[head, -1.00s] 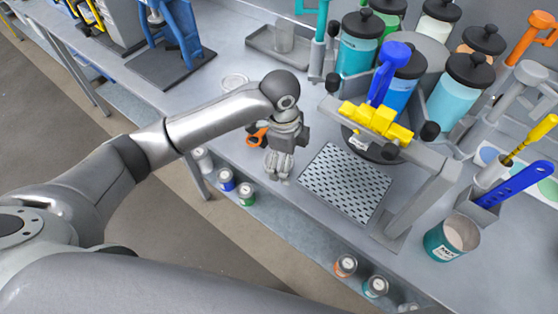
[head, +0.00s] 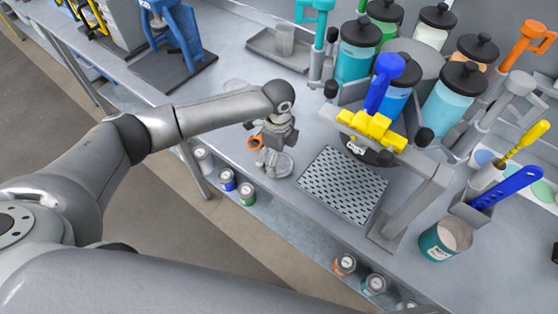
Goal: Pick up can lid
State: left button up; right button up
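A round grey lid-like disc (head: 284,168) shows at the front edge of the bench, just beside and partly behind my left gripper's fingers. My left gripper (head: 267,160) points down over the front edge. Its fingers overlap the disc in the picture, and I cannot tell whether they touch it or how far apart they are. A teal can (head: 436,244) without a lid stands at the right, with pale pinkish contents showing. My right gripper is not in view.
A perforated grey plate (head: 341,186) lies right of the gripper, beneath a stand with a yellow clamp (head: 371,128). Jars with black lids stand behind. A grey tray (head: 277,54) is at the back. Small cans stand on a lower shelf.

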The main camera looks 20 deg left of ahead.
aim_at(279, 165)
pick_arm(q)
jog(key=shift+f, duration=1.3)
jog(key=c, duration=0.8)
jog(key=shift+r, duration=0.2)
